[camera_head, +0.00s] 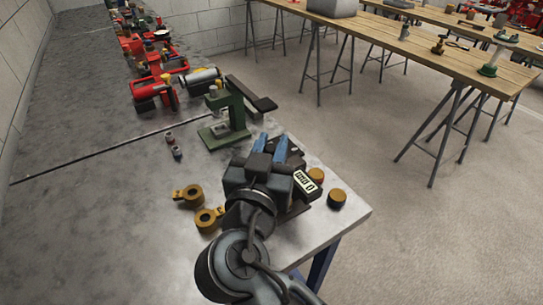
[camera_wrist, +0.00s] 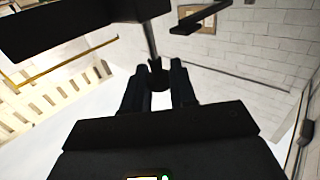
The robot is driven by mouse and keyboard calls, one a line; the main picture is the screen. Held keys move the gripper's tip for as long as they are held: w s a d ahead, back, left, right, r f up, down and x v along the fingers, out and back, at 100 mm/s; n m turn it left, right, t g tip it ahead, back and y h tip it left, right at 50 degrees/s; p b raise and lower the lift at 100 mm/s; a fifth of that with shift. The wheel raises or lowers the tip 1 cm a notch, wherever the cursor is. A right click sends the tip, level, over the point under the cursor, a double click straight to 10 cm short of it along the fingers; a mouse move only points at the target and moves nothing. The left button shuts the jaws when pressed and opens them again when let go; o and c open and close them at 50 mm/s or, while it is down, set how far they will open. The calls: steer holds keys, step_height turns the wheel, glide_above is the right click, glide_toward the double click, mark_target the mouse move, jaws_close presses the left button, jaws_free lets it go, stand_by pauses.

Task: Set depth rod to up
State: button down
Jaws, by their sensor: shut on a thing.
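In the wrist view my gripper (camera_wrist: 158,78) is shut on a dark rounded knob (camera_wrist: 157,76) at the end of a thin grey rod (camera_wrist: 150,42). The rod runs from the knob toward a wide black bar (camera_wrist: 70,30). I cannot tell for certain that it is the depth rod. In the head view my gripper (camera_head: 271,145), with blue fingers, is above the bench's right end. Just beyond it stands a green stand (camera_head: 236,110) on a flat base, with black bars at its top right. What the fingers hold is hidden there.
Yellow-brown ring-shaped pieces (camera_head: 190,195) and a round brown piece (camera_head: 337,197) lie near my gripper on the grey bench (camera_head: 100,220). Small fittings (camera_head: 177,152) and red equipment (camera_head: 155,90) stand at left. Wooden tables (camera_head: 430,50) are across the floor.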

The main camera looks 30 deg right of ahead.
steer(key=shift+r, duration=1.35)
steer(key=c, duration=1)
jaws_free()
steer(key=shift+s+a+f, duration=0.1)
steer(key=shift+s+a, duration=0.1)
steer(key=shift+a, duration=0.05)
steer(key=b+v, duration=0.2)
steer(key=v, duration=0.5)
steer(key=shift+s+a, duration=0.15)
